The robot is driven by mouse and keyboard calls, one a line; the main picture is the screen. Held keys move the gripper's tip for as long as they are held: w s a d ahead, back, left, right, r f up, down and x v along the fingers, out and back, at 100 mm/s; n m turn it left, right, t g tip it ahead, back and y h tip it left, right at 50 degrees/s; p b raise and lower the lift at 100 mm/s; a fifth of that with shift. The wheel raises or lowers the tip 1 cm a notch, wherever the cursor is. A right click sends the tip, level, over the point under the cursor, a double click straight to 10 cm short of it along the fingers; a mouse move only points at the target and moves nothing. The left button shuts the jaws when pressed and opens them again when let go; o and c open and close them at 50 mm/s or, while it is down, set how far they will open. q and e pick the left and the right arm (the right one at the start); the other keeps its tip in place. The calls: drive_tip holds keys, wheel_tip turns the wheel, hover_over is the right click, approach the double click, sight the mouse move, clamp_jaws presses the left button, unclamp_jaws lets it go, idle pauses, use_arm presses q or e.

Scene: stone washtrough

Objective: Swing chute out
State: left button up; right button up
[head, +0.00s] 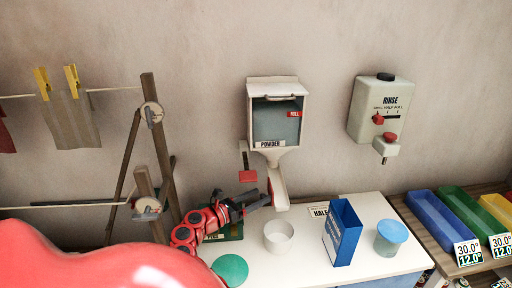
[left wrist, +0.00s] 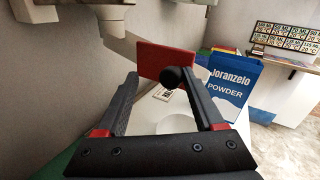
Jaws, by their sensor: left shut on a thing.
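The red plate (head: 248,176) hangs left of the chute. My left gripper (head: 263,199) is beside the chute's lower part. In the left wrist view the gripper (left wrist: 165,90) has a black round knob (left wrist: 178,80) at its right fingertip; it is shut on this knob. How the knob joins the chute is hidden. My right gripper is out of view.
A white cup (head: 279,237), a blue powder box (head: 342,232) and a blue-lidded jar (head: 391,237) stand on the white counter (head: 310,262). A rinse dispenser (head: 378,110) hangs at right. A wooden drying rack (head: 160,150) stands left.

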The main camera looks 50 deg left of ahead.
use_arm(q)
drive_tip(key=s+d+r+b, duration=0.1)
drive_tip(key=s+d+r, duration=0.4)
drive_tip(key=s+d, duration=0.6)
drive_tip(key=shift+d, duration=0.25)
idle(0.6)
